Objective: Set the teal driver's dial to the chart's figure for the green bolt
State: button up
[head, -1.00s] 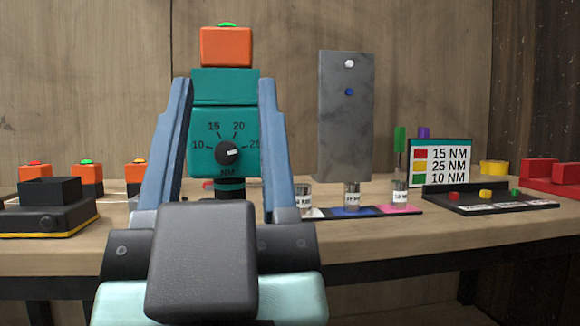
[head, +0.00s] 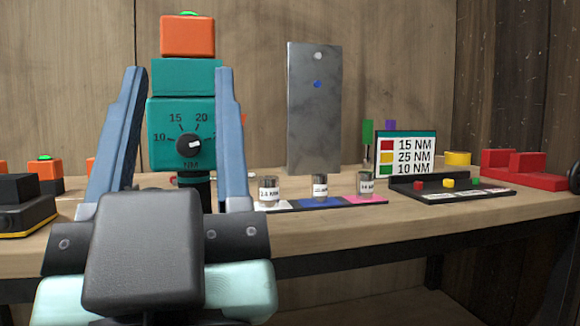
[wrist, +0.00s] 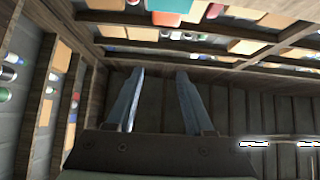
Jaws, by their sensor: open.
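The teal driver (head: 160,105) stands upright on the bench, with an orange block (head: 187,37) on top. Its black dial (head: 189,145) has a white mark pointing right and slightly up, toward the high end. The figures 10, 15 and 20 show; the right finger hides the rest. The chart (head: 405,133) reads red 15 NM, yellow 25 NM, green 10 NM. The green bolt (head: 475,181) appears as a small green piece in a black tray (head: 403,185). My gripper (head: 178,72) is open and empty, its fingers in front of the driver's two sides; it also shows in the wrist view (wrist: 159,72).
A grey metal plate (head: 313,120) stands behind several labelled jars on coloured pads. A red block (head: 515,164) and a yellow cylinder (head: 457,158) are at the right. A black device (head: 20,205) and orange blocks sit at the left. The bench front edge lies below.

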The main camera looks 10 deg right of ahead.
aim_at(188, 147)
jog(key=shift+o, duration=0.8)
jog(key=w+f+m+g+p, duration=0.1)
jog(key=w+m+g+p, duration=0.2)
jog(key=p, duration=1.1)
jog(key=w+f+m+g+p, duration=0.1)
jog(key=w+m+g+p, duration=0.2)
jog(key=p, duration=1.2)
jog(key=w+f+m+g+y+p, duration=0.1)
jog(key=w+p, duration=0.4)
jog(key=p, duration=0.9)
jog(key=shift+w+a+f+m+g, duration=0.2)
jog(key=shift+m+g, duration=0.25)
jog(key=shift+g, duration=0.15)
jog(key=shift+w+a+f+m+g, duration=0.1)
jog(key=shift+a+m+g, duration=0.05)
jog(key=shift+m+g, duration=0.4)
grip_shut()
